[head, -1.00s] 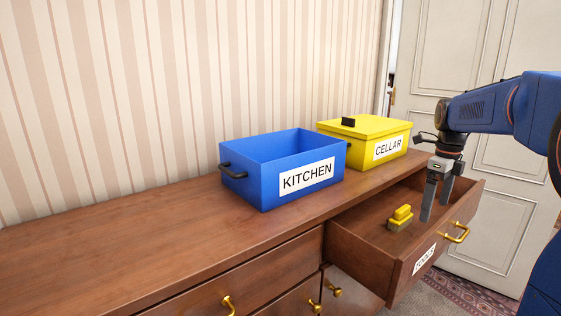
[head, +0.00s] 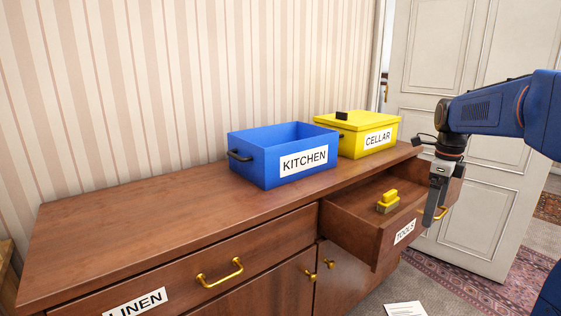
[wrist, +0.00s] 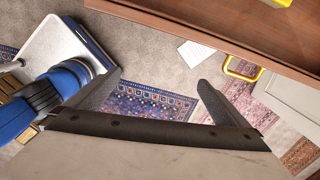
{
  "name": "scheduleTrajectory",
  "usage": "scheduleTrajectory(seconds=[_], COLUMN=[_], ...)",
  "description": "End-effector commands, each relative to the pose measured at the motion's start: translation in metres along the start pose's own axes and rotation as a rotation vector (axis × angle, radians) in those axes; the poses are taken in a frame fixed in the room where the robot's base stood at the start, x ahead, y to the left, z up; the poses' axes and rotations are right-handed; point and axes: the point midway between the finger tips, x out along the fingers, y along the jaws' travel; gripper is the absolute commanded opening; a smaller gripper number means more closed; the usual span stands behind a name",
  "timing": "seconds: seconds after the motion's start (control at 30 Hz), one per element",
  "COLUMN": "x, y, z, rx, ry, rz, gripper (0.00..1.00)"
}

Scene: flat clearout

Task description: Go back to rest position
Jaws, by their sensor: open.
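My gripper (head: 432,212) is at the right in the head view, pointing down in front of the open TOOLS drawer's right end. Its fingers overlap the drawer's brass handle in the picture; I cannot tell whether they touch. In the wrist view my gripper (wrist: 157,95) shows two fingers spread wide with nothing between them, above carpet and a patterned rug. The TOOLS drawer (head: 350,228) is pulled out and holds a yellow brush-like object (head: 387,201).
A blue open KITCHEN box (head: 262,172) and a lidded yellow CELLAR box (head: 357,148) stand on the wooden dresser (head: 130,222). The LINEN drawer (head: 240,258) is shut. A white paper (head: 405,309) lies on the floor. A pale door (head: 470,185) stands behind my arm.

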Motion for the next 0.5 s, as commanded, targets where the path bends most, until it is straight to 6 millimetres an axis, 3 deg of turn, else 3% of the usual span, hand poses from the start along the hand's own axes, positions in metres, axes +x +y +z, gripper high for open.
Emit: scheduleTrajectory(seconds=[0.27,0.5], x=[-0.003,-0.003], y=[0.037,0.091], z=[-0.004,-0.013], rx=[-0.226,-0.576], ry=[-0.015,-0.028], rz=[-0.035,-0.097], gripper=[1.00,1.00])
